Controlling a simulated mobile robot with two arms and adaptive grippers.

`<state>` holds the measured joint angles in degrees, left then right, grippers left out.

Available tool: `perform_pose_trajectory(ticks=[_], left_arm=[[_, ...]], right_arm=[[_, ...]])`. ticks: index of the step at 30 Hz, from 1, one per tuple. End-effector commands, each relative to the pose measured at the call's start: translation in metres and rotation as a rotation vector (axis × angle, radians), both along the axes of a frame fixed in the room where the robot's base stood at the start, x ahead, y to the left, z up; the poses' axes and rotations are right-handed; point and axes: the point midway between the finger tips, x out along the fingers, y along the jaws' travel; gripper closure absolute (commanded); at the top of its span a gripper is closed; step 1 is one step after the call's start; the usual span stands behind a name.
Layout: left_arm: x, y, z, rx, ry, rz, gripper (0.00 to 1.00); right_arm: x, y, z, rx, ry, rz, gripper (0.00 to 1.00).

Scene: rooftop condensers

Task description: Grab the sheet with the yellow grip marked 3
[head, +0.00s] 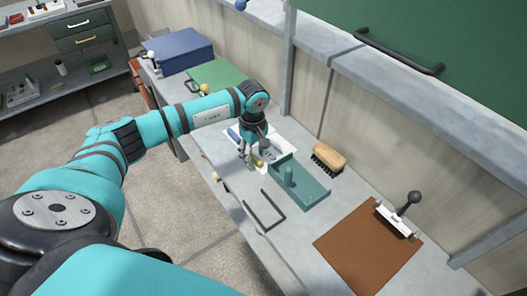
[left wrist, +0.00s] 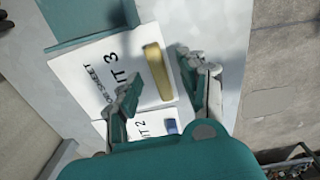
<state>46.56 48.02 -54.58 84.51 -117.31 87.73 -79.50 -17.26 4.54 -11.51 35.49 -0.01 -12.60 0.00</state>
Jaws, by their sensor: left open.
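The sheet marked 3 (left wrist: 90,68) lies flat in the left wrist view, white with black print and partly hidden by my finger. Its yellow grip (left wrist: 157,72) is a bar along its right side, and it shows small in the head view (head: 258,161). My left gripper (left wrist: 158,80) is open, one finger on each side of the yellow grip in the picture; I cannot tell whether they touch it. It points down over the bench in the head view (head: 254,158). A sheet marked 2 (left wrist: 146,128) with a blue grip (left wrist: 172,127) lies beside it. My right gripper is out of view.
A teal tray (head: 312,190) with an upright peg stands just right of the gripper. A wooden brush (head: 328,157), a brown clipboard (head: 368,248) and a dark frame (head: 264,210) lie further along. Blue (head: 178,52) and green (head: 217,80) things are behind. A wall runs along the bench.

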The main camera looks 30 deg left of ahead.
Motion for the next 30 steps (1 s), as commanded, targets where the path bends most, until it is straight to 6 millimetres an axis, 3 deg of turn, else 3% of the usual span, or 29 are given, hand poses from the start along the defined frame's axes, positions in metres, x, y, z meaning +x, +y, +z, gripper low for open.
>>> perform_pose_trajectory(ticks=[10, 20, 30], left_arm=[[0.0, 0.0, -0.0112, 0.0, 0.0, 0.0, 0.58], [0.0, -0.0001, -0.0108, 0.0, 0.0, 0.0, 1.0], [0.0002, -0.0001, -0.0102, 0.0, -0.001, 0.0, 1.0]], right_arm=[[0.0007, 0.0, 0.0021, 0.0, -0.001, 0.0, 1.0], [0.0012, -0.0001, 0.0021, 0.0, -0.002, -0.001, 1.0], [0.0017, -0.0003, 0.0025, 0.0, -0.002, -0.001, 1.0]])
